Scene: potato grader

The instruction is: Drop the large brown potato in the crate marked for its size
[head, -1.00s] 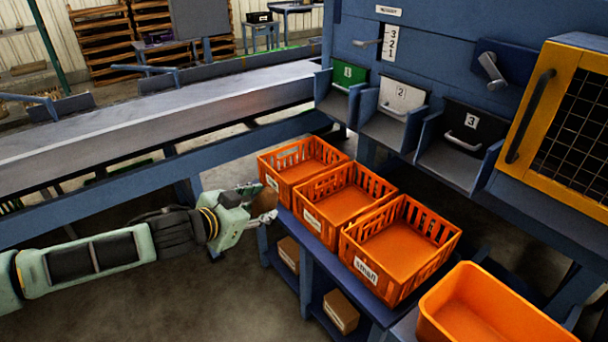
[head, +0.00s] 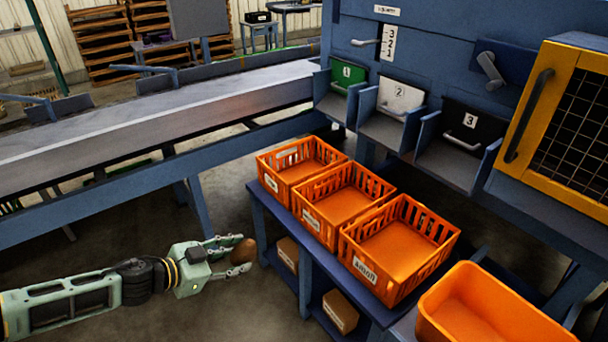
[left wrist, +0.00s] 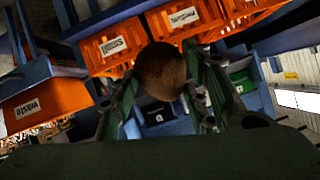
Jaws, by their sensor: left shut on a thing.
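The brown potato (head: 244,250) is held between the fingertips of my left gripper (head: 238,256), left of the crate bench and apart from it. It also shows between the fingers in the left wrist view (left wrist: 160,70). Three slatted orange crates stand in a row on the blue bench: a far one (head: 283,172), a middle one (head: 322,188) and a near one (head: 372,278). The near crate's label reads "small"; the other two labels are too small to read in the head view. All three look empty. My right gripper is not in view.
A plain orange bin (head: 440,318) stands right of the near crate. The blue grader (head: 440,60) with numbered chutes rises behind the crates. A conveyor (head: 160,120) runs along the left. Cardboard boxes (head: 340,312) sit on the shelf below. Open floor lies around my left gripper.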

